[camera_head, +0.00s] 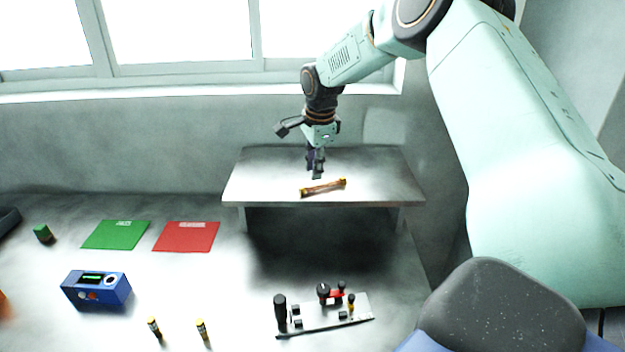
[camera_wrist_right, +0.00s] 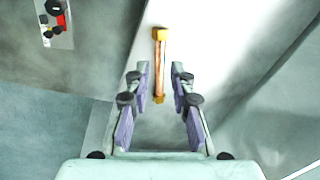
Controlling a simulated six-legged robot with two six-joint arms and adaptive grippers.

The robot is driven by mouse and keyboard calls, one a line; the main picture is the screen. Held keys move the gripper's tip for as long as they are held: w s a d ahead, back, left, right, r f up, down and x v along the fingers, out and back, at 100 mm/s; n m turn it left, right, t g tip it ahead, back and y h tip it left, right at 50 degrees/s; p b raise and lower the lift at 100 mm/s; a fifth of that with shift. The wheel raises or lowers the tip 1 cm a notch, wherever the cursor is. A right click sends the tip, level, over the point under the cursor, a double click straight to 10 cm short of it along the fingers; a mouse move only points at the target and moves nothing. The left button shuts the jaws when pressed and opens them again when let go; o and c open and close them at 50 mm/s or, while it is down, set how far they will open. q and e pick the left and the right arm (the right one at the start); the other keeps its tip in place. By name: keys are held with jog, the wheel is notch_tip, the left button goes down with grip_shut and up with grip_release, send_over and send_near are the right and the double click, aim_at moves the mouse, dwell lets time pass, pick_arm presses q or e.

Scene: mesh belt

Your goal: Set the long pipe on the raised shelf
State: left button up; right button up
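The long pipe (camera_head: 323,187), copper-coloured with yellow-brown ends, lies flat on the raised shelf (camera_head: 385,188) near its front middle. My right gripper (camera_head: 316,175) is above the shelf, just behind the pipe. In the right wrist view the gripper (camera_wrist_right: 160,85) is open, its two fingers apart. There the pipe (camera_wrist_right: 160,65) lies ahead of the fingers, its near end showing in the gap between them. The fingers do not appear to touch it. The shelf (camera_wrist_right: 205,40) shows as a pale strip. My left gripper is not in view.
On the table below are a green mat (camera_head: 115,235), a red mat (camera_head: 186,237), a blue device (camera_head: 96,290), a green block (camera_head: 43,234) and two small battery-like cylinders (camera_head: 154,327). A fixture plate with black clamps (camera_head: 330,315) stands in front of the shelf. A window wall is behind.

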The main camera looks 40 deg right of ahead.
notch_tip(320, 180, up, 6)
jog(key=s, duration=0.1)
jog(key=shift+a+r+b, duration=0.15)
jog(key=shift+a+b, duration=0.1)
jog(key=shift+b, duration=0.05)
jog(key=shift+s+d+r, duration=0.1)
jog(key=shift+s+d, duration=0.05)
jog(key=shift+s, duration=0.2)
